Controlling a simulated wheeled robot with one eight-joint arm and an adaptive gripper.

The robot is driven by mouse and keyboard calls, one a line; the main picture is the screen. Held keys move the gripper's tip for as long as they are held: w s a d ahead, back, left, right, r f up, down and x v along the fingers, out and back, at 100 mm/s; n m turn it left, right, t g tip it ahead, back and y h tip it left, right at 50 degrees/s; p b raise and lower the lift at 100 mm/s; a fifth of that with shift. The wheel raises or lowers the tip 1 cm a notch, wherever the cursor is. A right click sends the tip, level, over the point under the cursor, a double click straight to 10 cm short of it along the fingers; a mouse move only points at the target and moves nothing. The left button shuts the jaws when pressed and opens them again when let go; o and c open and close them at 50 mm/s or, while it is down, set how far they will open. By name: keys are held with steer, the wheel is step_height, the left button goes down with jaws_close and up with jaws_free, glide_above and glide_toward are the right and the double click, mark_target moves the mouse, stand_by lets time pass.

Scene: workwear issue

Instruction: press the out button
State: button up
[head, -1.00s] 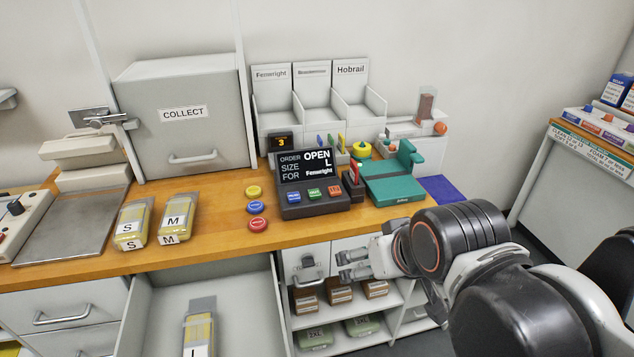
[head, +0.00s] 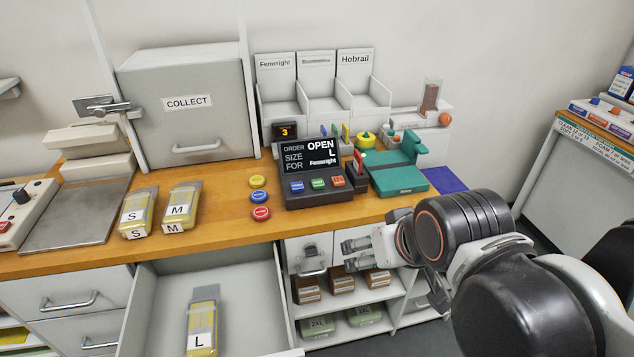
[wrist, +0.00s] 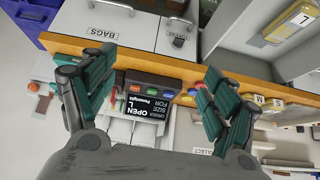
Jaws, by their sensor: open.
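The order terminal (head: 325,201) stands on the wooden counter, its screen reading OPEN, size L, Fenwright. Along its front are a blue button (head: 297,186), a green button (head: 318,183) and an orange-red button (head: 338,181). Their labels are too small to read, so I cannot tell which is the out button. The wrist view also shows the terminal (wrist: 145,108), upside down. My gripper (head: 356,255) is open and empty, in front of the counter edge, below and right of the terminal, apart from the buttons. In the wrist view its spread fingers (wrist: 160,66) frame the terminal.
Yellow, blue and red round buttons (head: 260,197) sit left of the terminal. A red-topped stamp (head: 358,168) and a teal device (head: 398,183) stand right of it. An open drawer (head: 240,310) holding an L packet (head: 202,320) juts out below the counter.

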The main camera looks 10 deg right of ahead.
jaws_close()
stand_by(1.3)
